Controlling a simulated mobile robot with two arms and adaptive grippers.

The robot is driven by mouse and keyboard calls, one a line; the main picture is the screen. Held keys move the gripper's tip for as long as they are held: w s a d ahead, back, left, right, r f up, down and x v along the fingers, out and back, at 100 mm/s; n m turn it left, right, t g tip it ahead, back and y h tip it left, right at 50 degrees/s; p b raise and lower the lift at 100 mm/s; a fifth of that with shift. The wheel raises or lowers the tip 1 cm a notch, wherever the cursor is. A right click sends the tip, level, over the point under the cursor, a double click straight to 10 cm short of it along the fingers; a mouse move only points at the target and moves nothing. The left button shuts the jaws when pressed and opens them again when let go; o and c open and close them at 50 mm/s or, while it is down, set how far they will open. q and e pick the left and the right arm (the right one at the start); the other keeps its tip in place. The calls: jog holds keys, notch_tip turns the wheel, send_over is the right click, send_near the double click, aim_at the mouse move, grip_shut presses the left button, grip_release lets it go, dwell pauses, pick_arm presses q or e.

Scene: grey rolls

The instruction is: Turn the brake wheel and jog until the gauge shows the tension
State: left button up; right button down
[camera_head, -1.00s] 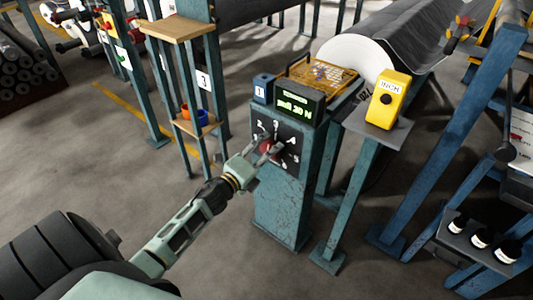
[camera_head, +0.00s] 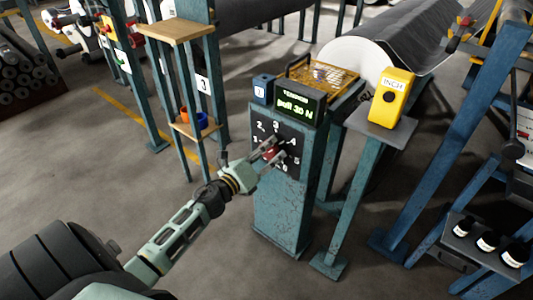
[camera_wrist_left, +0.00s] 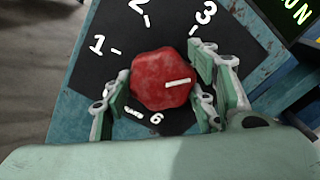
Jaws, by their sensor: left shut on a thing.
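The brake wheel is a red lobed knob (camera_wrist_left: 160,85) on a black dial plate (camera_wrist_left: 85,78) with white numbers. My left gripper (camera_head: 272,153) is shut around it, one finger on each side, in the left wrist view (camera_wrist_left: 162,92). The knob's white mark points right, toward the right finger, below the 3; the finger hides the number there. The gauge (camera_head: 299,104) above the dial reads "pull 30 N" in green. The yellow jog box (camera_head: 389,98), labelled INCH with a black button, stands on a post to the right, untouched. My right gripper is out of view.
A blue-green post (camera_head: 285,205) carries the dial and gauge. A yellow mesh guard (camera_head: 325,77) and a large grey roll (camera_head: 395,40) lie behind. A wooden shelf (camera_head: 177,28) stands left; dark bottles (camera_head: 488,241) sit at lower right. Floor between is clear.

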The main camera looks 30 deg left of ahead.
pick_arm(q)
jog(key=shift+f, duration=0.15)
jog(key=o, duration=1.1)
jog(key=s, duration=1.2)
jog(key=shift+a, duration=0.45)
